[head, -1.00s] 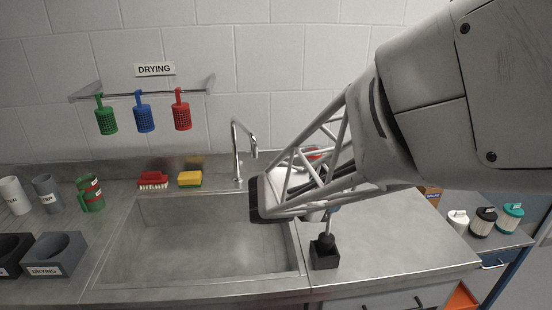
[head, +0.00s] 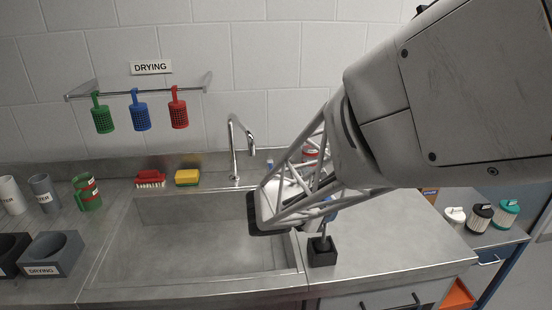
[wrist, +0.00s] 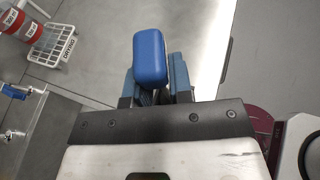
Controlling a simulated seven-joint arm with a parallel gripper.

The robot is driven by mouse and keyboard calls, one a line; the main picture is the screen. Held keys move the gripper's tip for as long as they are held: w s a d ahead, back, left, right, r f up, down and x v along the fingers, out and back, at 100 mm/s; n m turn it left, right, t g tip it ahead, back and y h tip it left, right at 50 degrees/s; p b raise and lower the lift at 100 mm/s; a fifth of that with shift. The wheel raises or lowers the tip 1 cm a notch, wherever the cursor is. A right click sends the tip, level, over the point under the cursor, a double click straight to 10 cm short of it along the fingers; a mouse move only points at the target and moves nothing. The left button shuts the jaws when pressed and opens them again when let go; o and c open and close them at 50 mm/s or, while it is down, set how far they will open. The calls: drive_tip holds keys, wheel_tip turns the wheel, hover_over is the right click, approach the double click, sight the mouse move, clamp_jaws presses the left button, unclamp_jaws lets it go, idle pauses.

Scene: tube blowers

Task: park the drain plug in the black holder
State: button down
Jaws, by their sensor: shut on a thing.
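My gripper (head: 328,212) is at the right edge of the sink, above the black holder, and mostly hidden behind my wrist frame. In the wrist view the fingers are shut on the drain plug's blue handle (wrist: 150,58). In the head view the drain plug (head: 321,243) shows as a thin upright rod with a dark lower end. The black holder (head: 322,257) is a small square block on the steel counter. The dark end is at the holder's top opening and seems partly inside it; how deep it sits I cannot tell.
The sink basin (head: 215,262) lies left of the holder, with a faucet (head: 234,150) behind it. A red brush (head: 150,179) and yellow sponge (head: 187,177) lie at the back rim. A white crate (wrist: 52,42) stands on the counter. The counter right of the holder is clear.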

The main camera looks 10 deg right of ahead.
drive_tip(key=shift+f, duration=0.15)
drive_tip(key=c, duration=1)
unclamp_jaws()
drive_tip(key=shift+r, duration=0.2)
drive_tip(key=shift+v, duration=5.95)
